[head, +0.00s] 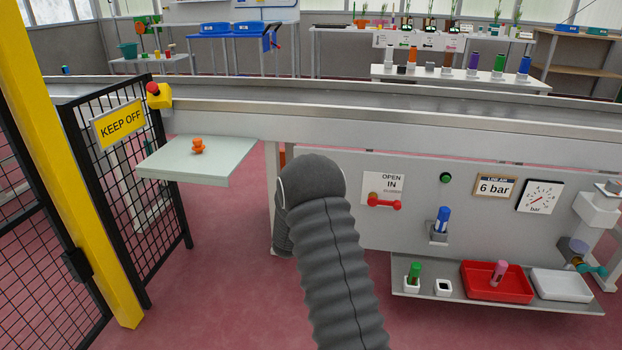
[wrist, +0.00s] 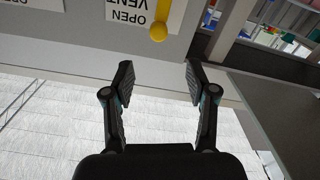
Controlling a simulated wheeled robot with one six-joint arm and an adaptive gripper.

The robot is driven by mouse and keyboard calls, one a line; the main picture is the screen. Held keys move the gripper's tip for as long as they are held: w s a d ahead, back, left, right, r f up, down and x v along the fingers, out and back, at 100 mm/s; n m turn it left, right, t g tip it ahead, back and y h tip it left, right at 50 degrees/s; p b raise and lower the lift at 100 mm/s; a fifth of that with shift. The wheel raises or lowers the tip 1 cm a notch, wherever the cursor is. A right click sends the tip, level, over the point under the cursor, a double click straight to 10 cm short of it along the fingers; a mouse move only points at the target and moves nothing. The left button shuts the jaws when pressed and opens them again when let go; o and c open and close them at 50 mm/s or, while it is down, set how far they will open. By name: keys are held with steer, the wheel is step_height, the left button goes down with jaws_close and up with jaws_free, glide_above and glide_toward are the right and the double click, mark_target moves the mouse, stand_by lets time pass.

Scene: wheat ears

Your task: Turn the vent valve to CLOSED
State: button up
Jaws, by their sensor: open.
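The vent valve's yellow handle (wrist: 158,31) shows at the top of the wrist view, with a round knob at its lower end. Its bar runs up in the picture and leaves the frame, so the pivot is out of view. Beside it is a white sign (wrist: 126,14) reading OPEN VENT, upside down in this view. My gripper (wrist: 160,83) is open and empty, with the knob beyond the gap between its fingertips and apart from them. In the head view my dark arm hides the gripper, and I see no yellow handle there.
In the head view, a red valve handle (head: 384,202) sits under an OPEN IN sign (head: 385,184) on the grey panel. A shelf below holds a red tray (head: 476,287) and a white tray (head: 561,284). A pale side table (head: 180,165) and black mesh fence (head: 120,190) stand left.

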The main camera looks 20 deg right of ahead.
steer(key=p+x, duration=0.1)
steer(key=x, duration=1.3)
steer(key=shift+f, duration=0.1)
steer(key=shift+s, duration=0.1)
jaws_close()
